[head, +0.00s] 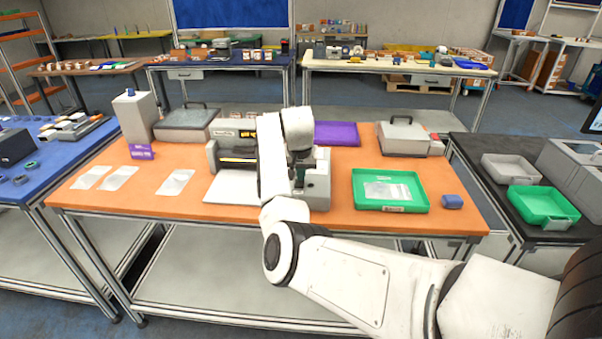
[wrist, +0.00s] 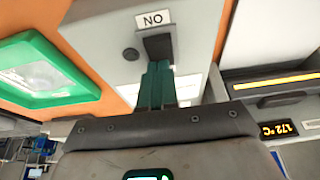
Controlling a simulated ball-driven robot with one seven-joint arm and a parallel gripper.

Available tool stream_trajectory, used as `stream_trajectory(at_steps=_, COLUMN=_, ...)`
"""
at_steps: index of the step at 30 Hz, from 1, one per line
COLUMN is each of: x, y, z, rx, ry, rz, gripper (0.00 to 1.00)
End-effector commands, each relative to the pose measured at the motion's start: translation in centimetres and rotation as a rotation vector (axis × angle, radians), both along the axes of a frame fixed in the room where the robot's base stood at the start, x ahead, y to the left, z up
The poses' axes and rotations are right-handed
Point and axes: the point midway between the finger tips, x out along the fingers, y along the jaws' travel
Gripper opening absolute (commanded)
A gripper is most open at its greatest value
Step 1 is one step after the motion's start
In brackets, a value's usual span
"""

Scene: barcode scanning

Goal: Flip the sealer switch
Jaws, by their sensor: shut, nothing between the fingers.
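The sealer (head: 318,185) stands in the middle of the orange table, partly hidden behind my arm in the head view. In the wrist view its grey housing (wrist: 195,40) carries a dark switch (wrist: 158,47) under a white label reading "NO" (wrist: 153,20), which looks like "ON" upside down. My gripper (wrist: 157,66) is shut and empty, its green fingertips right at the lower edge of the switch. I cannot tell whether they touch it. The sealer's display (wrist: 279,129) shows 172 °C, upside down. The head view does not show the fingertips clearly.
Several clear bags (head: 176,182) lie on the left. A purple mat (head: 337,133) and a grey case (head: 404,138) are behind.

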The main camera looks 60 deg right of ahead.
Motion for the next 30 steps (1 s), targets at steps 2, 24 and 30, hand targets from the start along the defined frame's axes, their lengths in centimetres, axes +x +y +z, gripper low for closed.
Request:
stream_trajectory(at_steps=2, x=-0.3, y=0.5, z=-0.6, rx=0.013, ry=0.010, rz=0.000, gripper=0.00)
stream_trajectory(at_steps=24, x=-0.8, y=1.8, z=-0.6, rx=0.018, ry=0.013, rz=0.001, gripper=0.00)
stream_trajectory(at_steps=30, x=-0.7, y=1.7, z=1.7, rx=0.013, ry=0.010, rz=0.003, gripper=0.00)
